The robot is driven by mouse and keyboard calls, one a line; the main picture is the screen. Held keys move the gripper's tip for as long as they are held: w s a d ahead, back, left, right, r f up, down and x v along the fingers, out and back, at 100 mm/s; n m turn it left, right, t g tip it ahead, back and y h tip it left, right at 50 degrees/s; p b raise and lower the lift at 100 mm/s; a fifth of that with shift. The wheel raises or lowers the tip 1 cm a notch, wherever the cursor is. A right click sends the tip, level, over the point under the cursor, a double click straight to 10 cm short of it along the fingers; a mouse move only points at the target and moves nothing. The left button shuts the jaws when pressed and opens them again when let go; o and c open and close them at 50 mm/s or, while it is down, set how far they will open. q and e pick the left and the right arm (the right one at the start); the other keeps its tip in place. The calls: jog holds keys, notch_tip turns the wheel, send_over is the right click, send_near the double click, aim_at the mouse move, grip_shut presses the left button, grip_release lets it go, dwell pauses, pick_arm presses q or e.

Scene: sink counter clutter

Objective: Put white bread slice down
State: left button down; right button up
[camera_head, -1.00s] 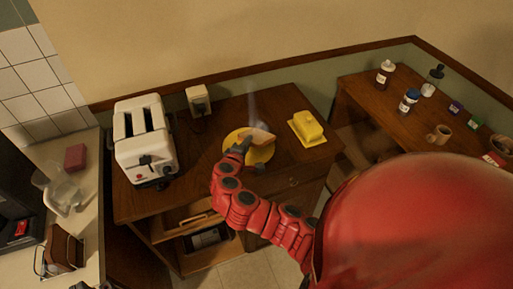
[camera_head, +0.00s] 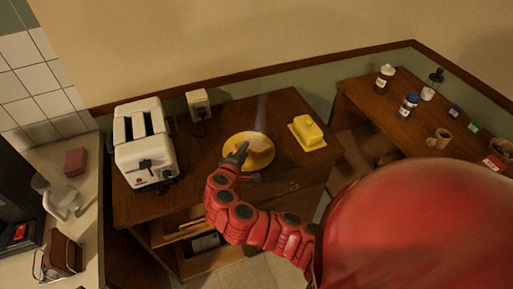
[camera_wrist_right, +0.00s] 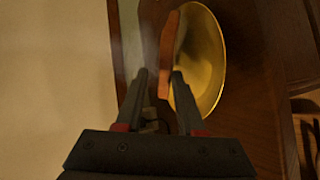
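The bread slice (camera_head: 259,143) shows orange-brown on the yellow plate (camera_head: 262,164) on the wooden cabinet. In the right wrist view the slice (camera_wrist_right: 168,50) appears as a narrow strip, overlapping the left side of the plate (camera_wrist_right: 212,60). My right gripper (camera_head: 242,149) is low at the plate's left side. In the right wrist view its fingers (camera_wrist_right: 158,76) are apart, with the strip's lower end between them and visible gaps on both sides. Whether the whole slice rests flat is hard to tell. My left gripper is not in view.
A white toaster (camera_head: 145,150) stands left of the plate. A yellow butter dish (camera_head: 307,133) is to its right. A socket box (camera_head: 199,105) is behind. Bottles, including a blue one (camera_head: 409,105), stand on the right table. Bare cabinet top lies between toaster and plate.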

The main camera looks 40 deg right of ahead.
jog(key=shift+v, duration=2.15)
